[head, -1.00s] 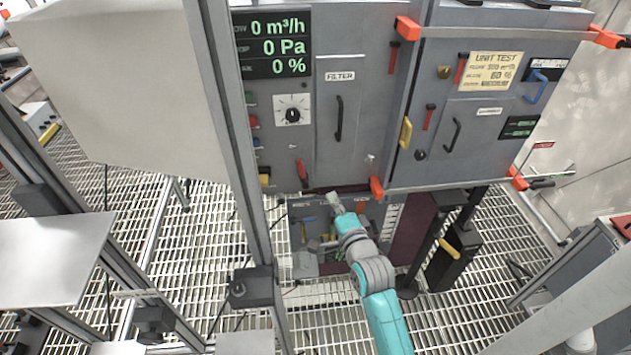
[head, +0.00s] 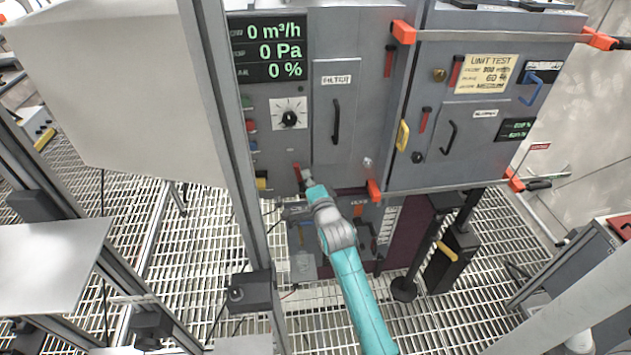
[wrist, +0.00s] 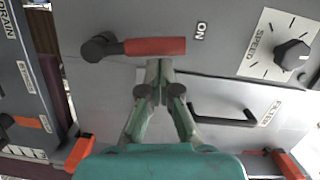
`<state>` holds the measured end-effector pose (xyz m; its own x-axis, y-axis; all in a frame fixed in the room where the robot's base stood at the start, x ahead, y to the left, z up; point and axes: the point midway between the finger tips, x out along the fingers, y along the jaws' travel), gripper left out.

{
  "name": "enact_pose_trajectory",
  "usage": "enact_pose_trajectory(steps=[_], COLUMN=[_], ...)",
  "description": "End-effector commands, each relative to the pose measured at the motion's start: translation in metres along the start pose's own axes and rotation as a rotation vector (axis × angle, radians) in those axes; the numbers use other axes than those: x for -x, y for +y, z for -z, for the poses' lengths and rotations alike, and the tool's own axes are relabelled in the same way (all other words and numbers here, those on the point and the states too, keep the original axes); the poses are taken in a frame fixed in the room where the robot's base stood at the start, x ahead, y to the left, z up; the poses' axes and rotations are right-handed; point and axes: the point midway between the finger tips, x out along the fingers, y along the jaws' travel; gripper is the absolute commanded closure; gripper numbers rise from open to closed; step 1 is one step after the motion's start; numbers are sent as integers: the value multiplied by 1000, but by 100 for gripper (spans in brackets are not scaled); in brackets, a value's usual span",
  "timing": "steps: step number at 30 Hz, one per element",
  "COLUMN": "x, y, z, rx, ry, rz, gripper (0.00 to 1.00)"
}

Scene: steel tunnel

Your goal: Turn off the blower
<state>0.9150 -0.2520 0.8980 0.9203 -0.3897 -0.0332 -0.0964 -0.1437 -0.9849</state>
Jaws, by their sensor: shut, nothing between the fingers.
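A red-handled lever (wrist: 155,46) on a black pivot (wrist: 100,47) is on the grey blower panel (wrist: 220,70). It lies horizontal in the wrist view, its free end near an "ON" label (wrist: 200,32). In the head view the lever (head: 297,171) is at the lower middle of the panel, partly hidden by my gripper (head: 307,178). In the wrist view my gripper (wrist: 160,63) is shut and empty, its tips just beside the red handle. I cannot tell whether they touch it. The display (head: 268,47) reads 0 m³/h, 0 Pa and 0 %.
A speed dial (head: 289,113) and the filter door handle (head: 337,121) are above the lever. A second cabinet (head: 480,120) with yellow and blue handles is to the right. A metal post (head: 228,120) stands close on the left. A tool panel (head: 375,215) is below.

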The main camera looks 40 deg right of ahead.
Motion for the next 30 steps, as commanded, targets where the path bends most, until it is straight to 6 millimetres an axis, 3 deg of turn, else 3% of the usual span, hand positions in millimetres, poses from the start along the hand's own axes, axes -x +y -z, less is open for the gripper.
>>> enact_pose_trajectory(steps=[30], x=[-3], y=[-2], z=[-9], rx=[91], ry=[-1], rz=[-18], gripper=[100])
